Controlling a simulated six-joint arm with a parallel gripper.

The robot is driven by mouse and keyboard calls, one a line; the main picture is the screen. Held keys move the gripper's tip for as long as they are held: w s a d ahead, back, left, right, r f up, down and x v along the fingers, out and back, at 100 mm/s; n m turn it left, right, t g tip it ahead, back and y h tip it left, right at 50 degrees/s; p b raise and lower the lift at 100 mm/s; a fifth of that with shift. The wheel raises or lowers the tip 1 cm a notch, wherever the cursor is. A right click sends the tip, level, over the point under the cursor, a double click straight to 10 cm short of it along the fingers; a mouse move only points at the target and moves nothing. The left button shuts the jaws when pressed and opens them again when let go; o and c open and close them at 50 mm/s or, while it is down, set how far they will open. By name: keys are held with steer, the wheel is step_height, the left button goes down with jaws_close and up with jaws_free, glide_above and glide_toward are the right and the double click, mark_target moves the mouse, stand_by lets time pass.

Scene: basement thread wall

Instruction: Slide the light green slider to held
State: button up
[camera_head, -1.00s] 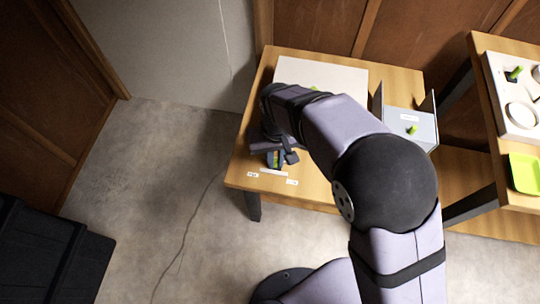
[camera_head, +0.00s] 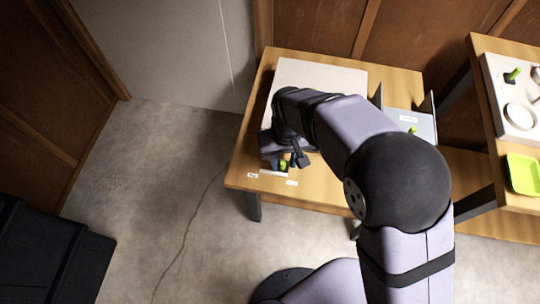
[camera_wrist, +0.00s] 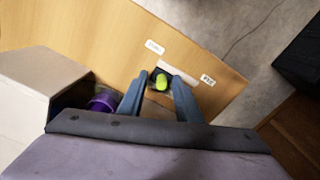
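The light green slider (camera_wrist: 161,82) shows as a small green knob on a dark base near the table's front edge. It also shows in the head view (camera_head: 283,165), just below my wrist. My gripper (camera_wrist: 159,77) points down at it with its two blue-grey fingers, one on either side of the knob. Gaps show between the knob and both fingers, so the gripper looks open. A white strip (camera_wrist: 181,65) lies beside the slider, between two small labels (camera_wrist: 154,47) (camera_wrist: 207,81) whose text is too small to read. The slider's track is mostly hidden.
A pale box or panel (camera_head: 320,77) covers the table's back left. A purple round thing (camera_wrist: 102,101) is beside my gripper in the wrist view. A grey fixture (camera_head: 425,125) stands to the right. A second table holds a white board (camera_head: 520,133) and a green tray (camera_head: 524,174).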

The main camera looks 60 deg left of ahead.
mark_target(284, 162)
step_height(284, 162, up, 6)
steer(key=p, duration=0.5)
stand_by(0.5)
step_height(284, 162, up, 4)
steer(key=p, duration=0.4)
stand_by(0.4)
